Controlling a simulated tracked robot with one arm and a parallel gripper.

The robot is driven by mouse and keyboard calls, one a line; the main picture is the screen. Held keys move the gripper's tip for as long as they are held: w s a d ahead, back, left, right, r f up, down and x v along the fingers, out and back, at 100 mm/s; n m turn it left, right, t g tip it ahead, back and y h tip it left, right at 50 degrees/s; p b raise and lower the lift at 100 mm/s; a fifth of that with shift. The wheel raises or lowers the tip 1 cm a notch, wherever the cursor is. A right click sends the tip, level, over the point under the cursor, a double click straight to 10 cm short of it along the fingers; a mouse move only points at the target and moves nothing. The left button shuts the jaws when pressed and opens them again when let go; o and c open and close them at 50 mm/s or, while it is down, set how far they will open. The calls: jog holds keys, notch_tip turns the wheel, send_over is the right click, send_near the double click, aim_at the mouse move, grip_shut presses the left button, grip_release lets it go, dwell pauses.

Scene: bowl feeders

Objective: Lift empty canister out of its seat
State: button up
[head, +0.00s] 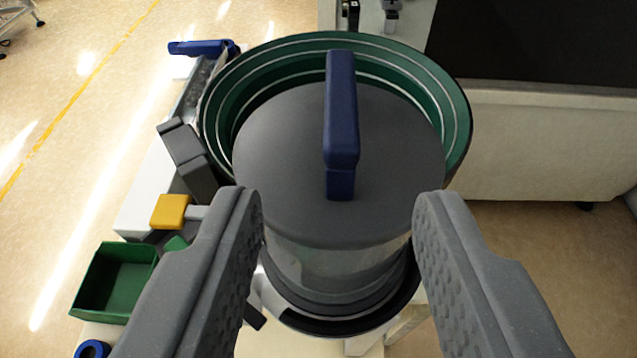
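The canister (330,263) has a clear wall, a dark grey lid (280,150) and a blue handle (341,115) standing on the lid. It stands upright at the near side of the green bowl feeder, and its lid covers part of the bowl. The clear wall shows no parts inside, as far as I can see. Its lower end sits within a dark ring (340,322); the exact contact is hidden.
The green bowl (455,95) rises behind the canister. At left are a yellow knob (170,211), a dark bracket (188,160), a green bin (118,283) and a blue-handled track (200,48). A pale cabinet (550,145) stands at right. Open floor shows far left and lower right.

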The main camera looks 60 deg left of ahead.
aim_at(341, 124)
jog(key=x, duration=1)
jog(key=shift+w+a+r, duration=0.2)
jog(key=shift+w+a, duration=0.05)
jog(key=shift+w, duration=0.1)
jog(key=shift+c, duration=0.3)
grip_shut()
dwell(0.9)
